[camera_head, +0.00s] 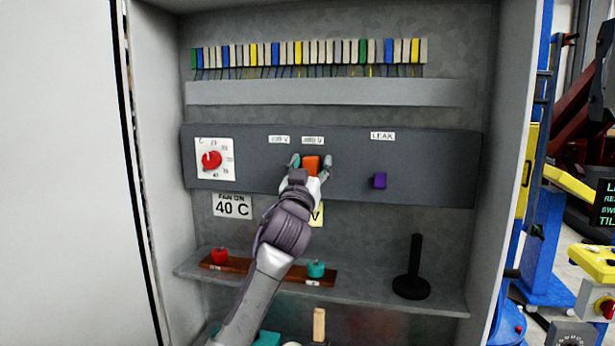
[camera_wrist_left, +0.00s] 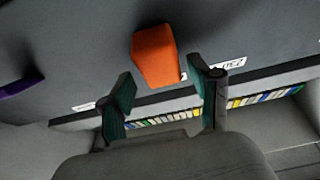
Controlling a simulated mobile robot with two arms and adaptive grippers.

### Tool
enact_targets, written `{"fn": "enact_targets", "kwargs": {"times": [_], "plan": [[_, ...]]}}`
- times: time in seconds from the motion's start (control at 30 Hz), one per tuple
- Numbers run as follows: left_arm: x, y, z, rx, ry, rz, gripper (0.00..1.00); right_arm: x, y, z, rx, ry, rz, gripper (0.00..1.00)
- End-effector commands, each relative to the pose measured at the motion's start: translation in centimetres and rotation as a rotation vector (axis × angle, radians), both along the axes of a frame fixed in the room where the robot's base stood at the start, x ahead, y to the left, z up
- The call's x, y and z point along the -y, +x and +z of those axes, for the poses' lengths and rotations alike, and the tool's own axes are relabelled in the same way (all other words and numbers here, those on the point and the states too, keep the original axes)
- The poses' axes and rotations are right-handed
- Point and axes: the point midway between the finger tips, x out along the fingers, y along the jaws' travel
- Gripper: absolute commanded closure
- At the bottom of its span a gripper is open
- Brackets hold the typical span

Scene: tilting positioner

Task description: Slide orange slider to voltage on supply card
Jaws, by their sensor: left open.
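The orange slider (camera_head: 311,164) sits on the dark grey panel, under the right one of two white voltage labels. That label (camera_head: 312,140) seems to read 400 V; the left label (camera_head: 279,140) seems to read 230 V. My left gripper (camera_head: 311,166) is open, with one finger on each side of the slider. In the left wrist view the slider (camera_wrist_left: 155,55) shows ahead of the open fingers (camera_wrist_left: 165,82), with gaps on both sides. The yellow supply card (camera_head: 317,214) is mostly hidden behind my left wrist; only a "V" shows. My right gripper is not in view.
A red dial (camera_head: 211,160) is at the panel's left, a purple slider (camera_head: 380,180) under a LEAK label at its right. Below, a shelf (camera_head: 360,292) holds a wooden strip (camera_head: 240,265) with red and teal knobs and a black post (camera_head: 413,270). Cabinet walls enclose both sides.

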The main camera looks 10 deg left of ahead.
Motion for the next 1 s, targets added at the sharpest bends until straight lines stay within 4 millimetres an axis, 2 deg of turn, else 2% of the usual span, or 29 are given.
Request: {"fn": "enact_targets", "kwargs": {"times": [0.17, 0.4, 0.6, 0.8, 1.0], "plan": [[0.0, -2.0, -0.9, 0.001, 0.000, -0.001, 0.38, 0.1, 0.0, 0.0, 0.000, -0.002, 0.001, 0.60], [-0.1, -6.3, -2.7, 0.000, -0.001, -0.003, 0.38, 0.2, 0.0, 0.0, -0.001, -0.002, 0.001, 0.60], [-0.1, -9.3, -4.0, -0.001, 0.000, -0.002, 0.38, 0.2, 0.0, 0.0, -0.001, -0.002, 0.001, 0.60], [-0.2, -10.6, -4.5, -0.001, 0.001, -0.002, 0.38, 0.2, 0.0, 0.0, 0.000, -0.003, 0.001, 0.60], [-0.2, -10.8, -4.5, -0.001, 0.001, -0.002, 0.38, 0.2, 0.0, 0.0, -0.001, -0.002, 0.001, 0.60]]}}
